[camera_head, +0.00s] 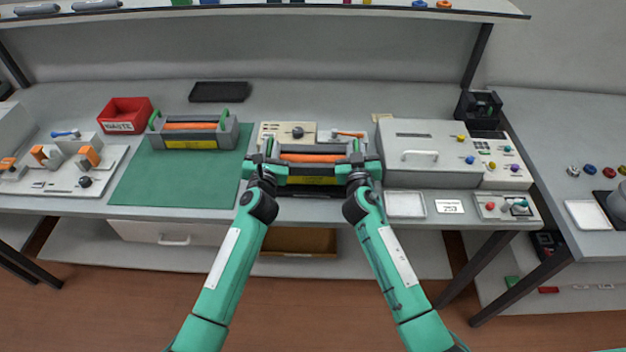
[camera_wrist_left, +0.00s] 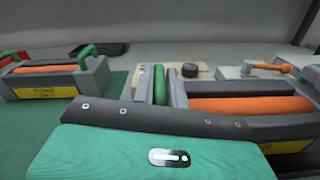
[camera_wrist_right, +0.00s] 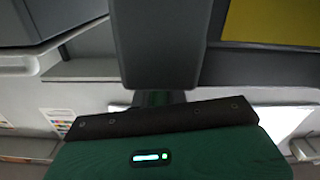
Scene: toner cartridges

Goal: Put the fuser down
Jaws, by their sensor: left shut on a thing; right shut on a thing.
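A grey fuser (camera_head: 312,158) with an orange roller and a yellow label is held level between my two grippers, near the table's front edge, between the green mat and the white printer. My left gripper (camera_head: 265,168) is shut on its left end; the left wrist view shows its orange roller (camera_wrist_left: 250,105) and a green handle (camera_wrist_left: 159,85). My right gripper (camera_head: 358,168) is shut on its right end; the right wrist view shows its yellow label (camera_wrist_right: 270,22). The fingertips are mostly hidden. I cannot tell whether the fuser touches the table.
A second, similar fuser (camera_head: 193,132) lies on the green mat (camera_head: 150,188), whose front part is bare. A red waste bin (camera_head: 125,114) and a black tray (camera_head: 220,91) stand behind. The white printer (camera_head: 432,152) is close on the right, with a white tray (camera_head: 405,204) before it.

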